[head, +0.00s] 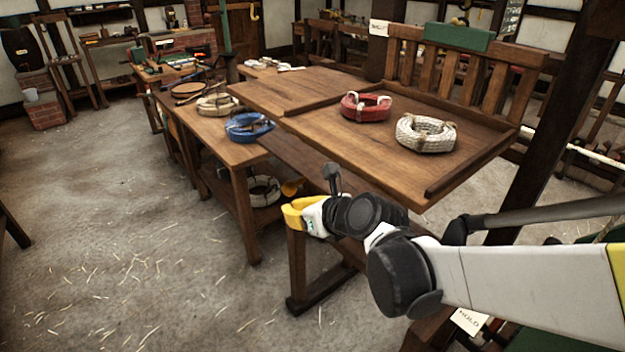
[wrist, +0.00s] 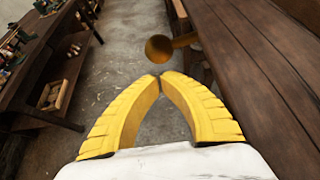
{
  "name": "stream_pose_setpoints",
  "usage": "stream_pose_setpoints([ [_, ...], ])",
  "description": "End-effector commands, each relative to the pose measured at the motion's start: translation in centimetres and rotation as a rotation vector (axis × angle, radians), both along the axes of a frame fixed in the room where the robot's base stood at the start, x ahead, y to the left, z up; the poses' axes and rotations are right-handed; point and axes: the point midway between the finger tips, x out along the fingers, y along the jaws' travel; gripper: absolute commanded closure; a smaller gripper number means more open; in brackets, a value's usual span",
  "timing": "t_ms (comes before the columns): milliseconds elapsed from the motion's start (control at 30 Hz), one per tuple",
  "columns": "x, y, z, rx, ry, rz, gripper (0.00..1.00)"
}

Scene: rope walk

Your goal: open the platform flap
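A wooden platform (head: 385,150) with a raised front rim carries rope coils in the head view. A lower brown panel (head: 315,168) lies along its near left edge; I cannot tell for sure that this is the flap. A round wooden knob (head: 291,188) shows below that panel. In the wrist view the knob (wrist: 160,48) has a stem running right toward dark planks (wrist: 240,60). My gripper (head: 292,214) is close to the knob. In the wrist view its yellow fingertips (wrist: 160,77) meet just short of the knob, with nothing seen between them.
A red coil (head: 366,107) and a white coil (head: 426,134) lie on the platform. A bench (head: 235,150) with a blue coil (head: 249,127) stands left of it. The floor (head: 120,220) at left is clear apart from straw.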

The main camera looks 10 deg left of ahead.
Motion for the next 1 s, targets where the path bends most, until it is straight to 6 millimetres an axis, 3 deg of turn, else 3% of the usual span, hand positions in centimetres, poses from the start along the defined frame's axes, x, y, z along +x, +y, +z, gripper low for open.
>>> stream_pose_setpoints([
  [467, 0.1, 0.1, 0.9, 0.003, 0.003, 0.0, 1.0],
  [733, -0.5, 0.6, 5.0, 0.149, 0.174, 0.0, 1.0],
  [1000, -0.7, 0.7, 5.4, 0.148, 0.173, 0.001, 1.0],
])
